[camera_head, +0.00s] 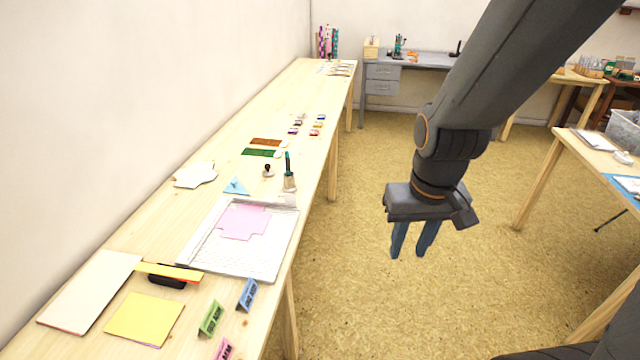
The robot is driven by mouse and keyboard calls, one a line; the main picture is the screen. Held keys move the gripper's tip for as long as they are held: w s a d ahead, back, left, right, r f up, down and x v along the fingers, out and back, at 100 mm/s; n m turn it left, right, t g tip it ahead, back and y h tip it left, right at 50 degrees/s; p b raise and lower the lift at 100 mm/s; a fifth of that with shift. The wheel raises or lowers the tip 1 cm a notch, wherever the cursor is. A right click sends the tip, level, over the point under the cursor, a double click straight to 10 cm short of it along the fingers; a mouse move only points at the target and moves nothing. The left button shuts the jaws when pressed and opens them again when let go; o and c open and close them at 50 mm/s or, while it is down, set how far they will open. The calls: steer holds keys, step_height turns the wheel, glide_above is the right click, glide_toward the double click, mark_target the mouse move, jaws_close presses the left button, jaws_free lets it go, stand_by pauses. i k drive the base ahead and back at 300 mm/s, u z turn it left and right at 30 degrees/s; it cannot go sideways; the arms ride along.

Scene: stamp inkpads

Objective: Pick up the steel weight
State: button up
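My gripper (412,242) hangs over the bare floor to the right of the long table, pointing down. Its two blue fingers are apart with nothing between them. I cannot tell for sure which thing is the steel weight. A small pale piece with a dark knob (268,171) stands on the long table, past the white board. A grey upright piece with a green handle (289,180) stands just right of it, near the table's right edge. Both are upright and well to the left of my gripper.
The long wooden table (165,230) runs along the left wall. On it lie a white gridded board (270,258) with pink paper, a yellow pad (145,318), several folded label cards (211,318) and small inkpads (297,124). Another table (560,150) stands right. Floor between is clear.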

mark_target(268, 172)
steer(key=z, duration=0.75)
steer(key=i, duration=1.6)
steer(key=u, duration=0.9)
steer(key=i, duration=0.85)
steer(key=u, duration=1.3)
steer(key=i, duration=0.45)
steer(key=u, duration=0.35)
